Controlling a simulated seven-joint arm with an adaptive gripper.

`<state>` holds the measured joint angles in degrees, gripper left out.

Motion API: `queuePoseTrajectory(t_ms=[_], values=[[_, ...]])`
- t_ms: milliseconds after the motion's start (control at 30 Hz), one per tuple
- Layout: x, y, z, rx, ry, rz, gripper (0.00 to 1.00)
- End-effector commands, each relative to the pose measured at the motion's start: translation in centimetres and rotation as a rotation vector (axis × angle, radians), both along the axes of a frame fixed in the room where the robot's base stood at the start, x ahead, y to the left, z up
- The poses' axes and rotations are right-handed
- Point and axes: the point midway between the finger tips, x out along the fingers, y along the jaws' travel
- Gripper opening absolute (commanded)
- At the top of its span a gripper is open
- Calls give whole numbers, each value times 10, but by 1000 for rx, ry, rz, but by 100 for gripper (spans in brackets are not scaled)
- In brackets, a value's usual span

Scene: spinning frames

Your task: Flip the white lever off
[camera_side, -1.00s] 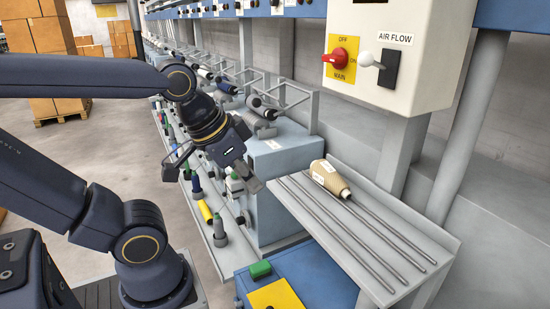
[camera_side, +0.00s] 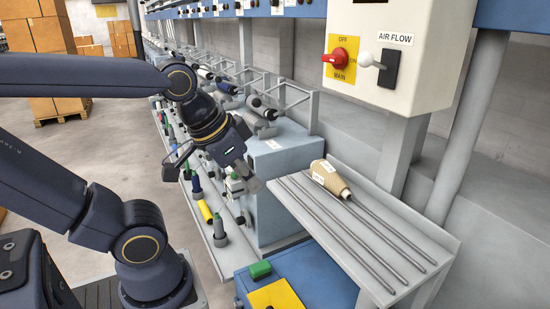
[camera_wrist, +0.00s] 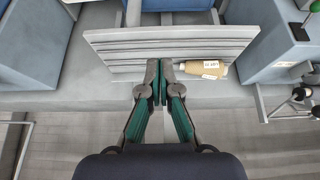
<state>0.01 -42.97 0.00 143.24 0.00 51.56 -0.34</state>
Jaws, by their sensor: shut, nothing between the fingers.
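The white lever (camera_side: 366,60) is a round white knob on a short stem. It sticks out leftward from a black switch plate (camera_side: 389,68) under the "AIR FLOW" label on the cream control box, at upper right in the side view. My gripper (camera_side: 253,185) is shut and empty. It points down and to the right, well below and left of the lever, near the left end of the grey shelf. In the wrist view my gripper's fingers (camera_wrist: 159,98) are together in front of the shelf. The lever is not visible in the wrist view.
A red knob (camera_side: 337,60) on a yellow plate sits just left of the lever. The grey shelf (camera_side: 430,240) below the box holds metal rods and a tan yarn cone (camera_side: 331,178). A blue-grey cabinet (camera_side: 285,165) stands behind my gripper. Open air lies between gripper and box.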

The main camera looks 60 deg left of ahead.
Motion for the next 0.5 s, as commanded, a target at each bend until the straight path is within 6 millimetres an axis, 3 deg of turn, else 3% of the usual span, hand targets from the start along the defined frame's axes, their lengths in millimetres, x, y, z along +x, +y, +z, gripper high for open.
queuePoseTrajectory(t_ms=[67, 167, 267, 333, 500], values=[[2, 4, 2, 5, -11, 25, 0], [15, 17, 23, 90, -77, 51, 0], [39, 24, 67, 249, -203, 33, 0], [57, 18, 108, 370, -318, -1, 0], [85, -33, 209, 608, -614, -137, 0]])
